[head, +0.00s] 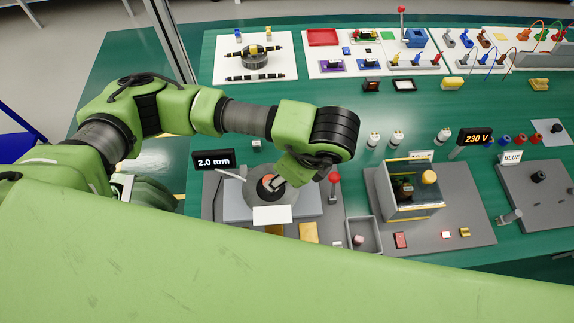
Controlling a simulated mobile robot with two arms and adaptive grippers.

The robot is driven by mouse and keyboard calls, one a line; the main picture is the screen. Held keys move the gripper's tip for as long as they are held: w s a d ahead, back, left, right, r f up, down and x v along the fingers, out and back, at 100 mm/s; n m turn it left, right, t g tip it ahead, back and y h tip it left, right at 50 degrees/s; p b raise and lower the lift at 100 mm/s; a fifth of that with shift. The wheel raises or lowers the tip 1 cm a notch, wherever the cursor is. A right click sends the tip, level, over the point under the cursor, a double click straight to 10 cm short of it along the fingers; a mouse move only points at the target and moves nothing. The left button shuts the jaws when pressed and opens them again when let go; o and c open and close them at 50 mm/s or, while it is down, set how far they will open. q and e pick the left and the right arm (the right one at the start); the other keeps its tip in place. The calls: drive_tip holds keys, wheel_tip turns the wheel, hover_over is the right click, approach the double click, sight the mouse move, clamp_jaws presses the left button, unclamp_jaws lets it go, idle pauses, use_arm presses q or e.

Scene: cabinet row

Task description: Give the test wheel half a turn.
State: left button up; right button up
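A grey round disc, seemingly the test wheel (250,194), sits on a light grey block at the front left of the green bench. Its hub (265,187) is dark with orange. My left gripper (279,184) reaches down from the upper right onto the hub area and covers part of the disc. Its fingers are mostly hidden by the hand, so I cannot tell whether they grip the hub. My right gripper is not in view.
A "2.0 mm" sign (214,161) stands left of the wheel, and a red-knobbed lever (334,179) to its right. A white plate (272,215) is in front. A grey tray (364,235) and an open-topped box (410,207) lie further right. My green body fills the foreground.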

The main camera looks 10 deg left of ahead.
use_arm(q)
drive_tip(key=v, duration=0.3)
drive_tip(key=shift+d+r, duration=0.15)
drive_tip(key=shift+r, duration=0.2)
drive_tip(key=shift+s, duration=0.1)
idle(0.3)
